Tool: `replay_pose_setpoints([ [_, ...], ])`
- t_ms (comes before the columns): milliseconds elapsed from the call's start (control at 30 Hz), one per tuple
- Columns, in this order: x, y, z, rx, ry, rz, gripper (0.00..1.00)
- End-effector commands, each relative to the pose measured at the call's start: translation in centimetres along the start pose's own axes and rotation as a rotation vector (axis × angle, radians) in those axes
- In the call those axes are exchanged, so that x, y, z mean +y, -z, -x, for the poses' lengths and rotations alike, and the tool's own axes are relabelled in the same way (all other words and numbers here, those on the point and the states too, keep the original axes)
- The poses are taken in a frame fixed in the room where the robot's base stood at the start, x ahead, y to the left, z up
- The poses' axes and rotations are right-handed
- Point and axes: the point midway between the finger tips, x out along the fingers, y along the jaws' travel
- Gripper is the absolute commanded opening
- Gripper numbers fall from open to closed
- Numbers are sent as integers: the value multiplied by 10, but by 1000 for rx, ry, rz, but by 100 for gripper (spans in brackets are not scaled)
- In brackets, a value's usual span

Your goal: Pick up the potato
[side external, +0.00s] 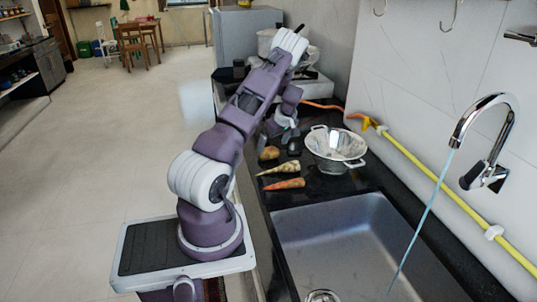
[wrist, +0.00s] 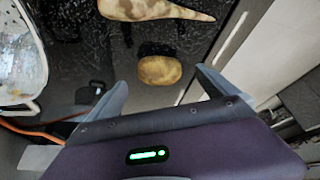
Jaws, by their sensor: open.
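The potato (side external: 270,153) is a small tan-brown lump on the black countertop, left of the white colander. In the wrist view the potato (wrist: 160,70) lies in the middle, between and just beyond my two fingertips. My gripper (wrist: 162,80) is open and empty, its fingers spread wider than the potato. In the side view my gripper (side external: 284,137) hangs low over the counter behind the potato, partly hidden by my arm. I cannot tell its exact height above the counter.
A pale parsnip (side external: 278,169) and an orange carrot (side external: 284,184) lie in front of the potato. A white colander (side external: 338,148) stands to the right, with a small dark object (side external: 294,146) beside it. The sink (side external: 350,240) is nearer the camera. The counter's left edge is close.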

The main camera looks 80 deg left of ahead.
Motion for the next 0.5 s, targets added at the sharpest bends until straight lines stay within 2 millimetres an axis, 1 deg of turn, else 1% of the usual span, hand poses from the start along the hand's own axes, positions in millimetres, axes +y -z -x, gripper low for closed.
replay_pose_setpoints([
  [200, -1, 5, -39, -3, 2, -2, 97],
  [300, 0, 4, -52, -3, 0, -5, 97],
  [400, 0, 4, -57, -3, -1, -5, 97],
  [500, 0, 3, -57, -3, -1, -5, 97],
])
